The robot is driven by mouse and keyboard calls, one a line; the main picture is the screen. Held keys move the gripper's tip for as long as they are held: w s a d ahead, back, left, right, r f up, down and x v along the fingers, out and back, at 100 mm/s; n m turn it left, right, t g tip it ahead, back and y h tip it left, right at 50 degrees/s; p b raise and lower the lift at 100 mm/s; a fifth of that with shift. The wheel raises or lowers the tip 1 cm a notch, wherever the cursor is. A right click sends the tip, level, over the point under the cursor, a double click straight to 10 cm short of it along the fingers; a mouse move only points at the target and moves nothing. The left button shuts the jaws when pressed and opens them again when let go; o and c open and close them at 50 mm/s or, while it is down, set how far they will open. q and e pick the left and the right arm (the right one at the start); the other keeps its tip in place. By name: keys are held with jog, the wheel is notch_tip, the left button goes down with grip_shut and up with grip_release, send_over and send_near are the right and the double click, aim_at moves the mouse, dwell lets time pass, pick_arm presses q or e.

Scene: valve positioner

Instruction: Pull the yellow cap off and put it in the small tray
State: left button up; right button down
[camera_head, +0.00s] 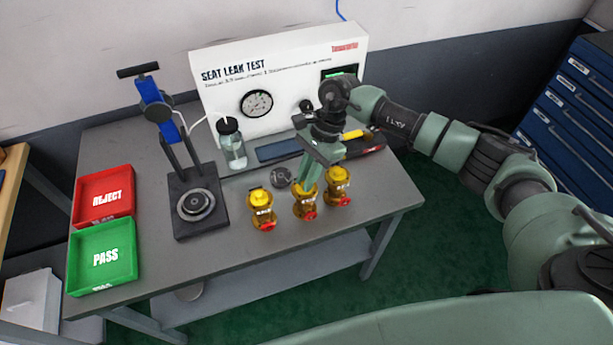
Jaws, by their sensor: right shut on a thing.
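Three brass valves with red fittings stand in a row near the front of the grey bench: the left valve (262,215), the middle valve (305,207) and the right valve (338,192). A yellow cap (260,195) shows on the left valve and another yellow top (338,173) on the right one. My right gripper (304,186) points down at the top of the middle valve, shut on its cap, which the fingers mostly hide. I cannot tell whether that cap is still seated. A small dark round dish (281,178) lies behind the valves, perhaps the small tray. My left gripper is not in view.
The red REJECT tray (104,221) and green PASS tray (103,284) are at the left. The front middle of the bench is clear.

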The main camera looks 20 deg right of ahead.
jog(key=shift+r, duration=0.2)
dwell(0.5)
jog(key=shift+s+r, duration=0.1)
jog(key=shift+r, duration=0.2)
jog(key=shift+r+p, duration=0.15)
jog(key=shift+p, duration=0.15)
jog(key=shift+r, duration=0.35)
jog(key=shift+r+p, duration=0.6)
jog(key=shift+r, duration=1.35)
